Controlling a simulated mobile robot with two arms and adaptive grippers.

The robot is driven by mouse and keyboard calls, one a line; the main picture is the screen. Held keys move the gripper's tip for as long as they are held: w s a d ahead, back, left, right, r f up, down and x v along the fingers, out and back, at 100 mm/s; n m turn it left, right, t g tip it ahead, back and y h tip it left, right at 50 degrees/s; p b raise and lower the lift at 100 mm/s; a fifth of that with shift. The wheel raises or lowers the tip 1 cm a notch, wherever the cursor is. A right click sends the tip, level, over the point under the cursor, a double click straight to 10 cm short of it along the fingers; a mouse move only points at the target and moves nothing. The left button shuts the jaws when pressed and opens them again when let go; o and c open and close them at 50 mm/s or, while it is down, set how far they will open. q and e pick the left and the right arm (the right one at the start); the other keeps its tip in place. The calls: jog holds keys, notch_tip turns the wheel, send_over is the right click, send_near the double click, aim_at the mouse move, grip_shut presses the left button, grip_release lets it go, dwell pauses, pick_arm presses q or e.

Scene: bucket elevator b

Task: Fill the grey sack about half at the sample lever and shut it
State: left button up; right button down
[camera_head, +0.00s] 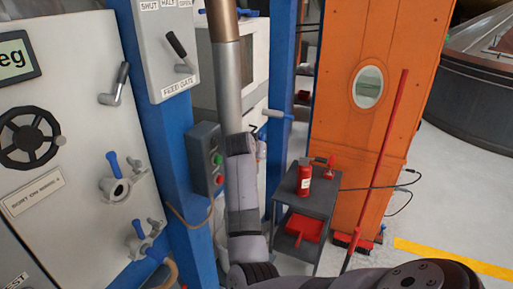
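I cannot make out the grey sack in the head view. No lever in view carries a readable sample label. A grey spout with a blue handle (115,183) sticks out of the pale panel at left. A second blue-handled fitting (142,236) sits below it. The feed gate lever (178,48), with a black grip, is on a grey box marked SHUT, HALF and OPEN. Grey arm links of mine cross the lower middle and bottom right, but neither gripper shows.
A handwheel (28,138) and a grey lever (116,86) are on the panel. A button box (207,160) hangs on a blue post. A dark cart (312,207) holds a red bottle (304,178). An orange housing (366,100) and a red broom (380,165) stand right.

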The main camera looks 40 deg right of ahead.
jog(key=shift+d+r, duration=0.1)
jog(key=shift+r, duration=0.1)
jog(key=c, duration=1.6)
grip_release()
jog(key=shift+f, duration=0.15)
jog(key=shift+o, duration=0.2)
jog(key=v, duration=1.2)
